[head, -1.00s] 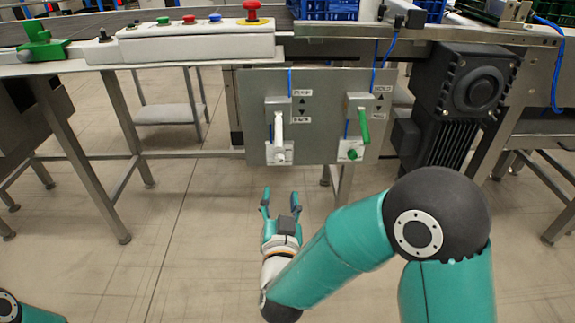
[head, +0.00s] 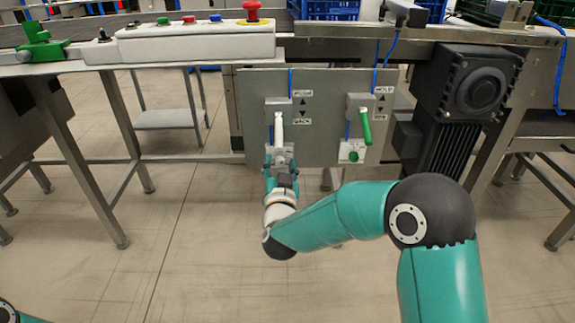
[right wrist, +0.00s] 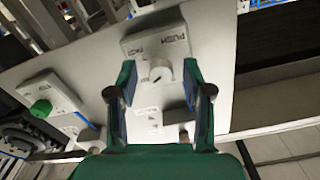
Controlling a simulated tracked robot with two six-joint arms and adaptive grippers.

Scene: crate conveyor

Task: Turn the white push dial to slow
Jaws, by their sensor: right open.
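The white push dial (right wrist: 158,71) shows in the right wrist view, a round knob with a dark pointer mark on a pale plate lettered PUSH. I cannot read which setting it points to. My right gripper (right wrist: 158,76) is open, its two fingers on either side of the dial; I cannot tell if they touch it. My left gripper is out of view.
A green lever (head: 365,126) and a green knob (head: 353,156) sit on the right of the same grey panel (head: 322,140). A black motor (head: 465,90) is right of the panel. A control box with coloured buttons (head: 195,43) is above left. Open floor lies below.

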